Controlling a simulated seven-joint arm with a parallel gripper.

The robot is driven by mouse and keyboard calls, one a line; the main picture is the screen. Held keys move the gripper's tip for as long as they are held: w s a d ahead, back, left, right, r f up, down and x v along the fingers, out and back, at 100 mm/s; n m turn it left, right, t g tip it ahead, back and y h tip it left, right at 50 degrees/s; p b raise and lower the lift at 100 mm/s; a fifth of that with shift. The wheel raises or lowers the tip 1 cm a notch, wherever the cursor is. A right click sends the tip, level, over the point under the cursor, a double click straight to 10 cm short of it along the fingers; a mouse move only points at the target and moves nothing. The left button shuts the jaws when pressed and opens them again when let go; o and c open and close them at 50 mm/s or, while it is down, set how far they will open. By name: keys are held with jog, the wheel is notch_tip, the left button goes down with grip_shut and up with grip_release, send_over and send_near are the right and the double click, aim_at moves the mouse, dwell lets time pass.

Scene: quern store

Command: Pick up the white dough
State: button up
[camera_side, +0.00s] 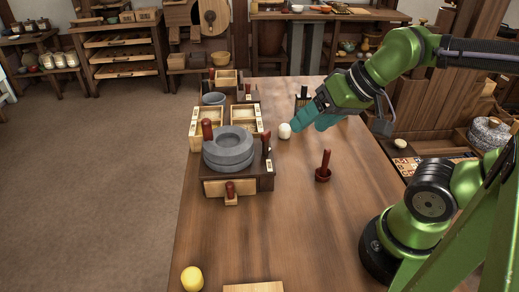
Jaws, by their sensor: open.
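The white dough (285,131) is a small pale ball on the wooden table (290,220), right of the wooden boxes. My gripper (307,122) has teal fingers and comes in low from the right, its tips close beside the dough's right side. The near finger partly hides the space between the jaws. I cannot tell whether the tips touch the dough. The gripper is open.
A grey stone quern (229,148) on a wooden base stands left of the dough, with wooden boxes (208,124) behind it. A red-handled tool (324,167) stands right. A yellow ball (192,279) lies at the front left.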

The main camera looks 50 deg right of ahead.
jog(key=shift+o, duration=0.3)
jog(key=n+g+h, duration=0.2)
jog(key=n+g, duration=0.5)
send_over(285, 125)
notch_tip(285, 125, down, 8)
notch_tip(285, 125, down, 16)
jog(key=shift+f, duration=0.15)
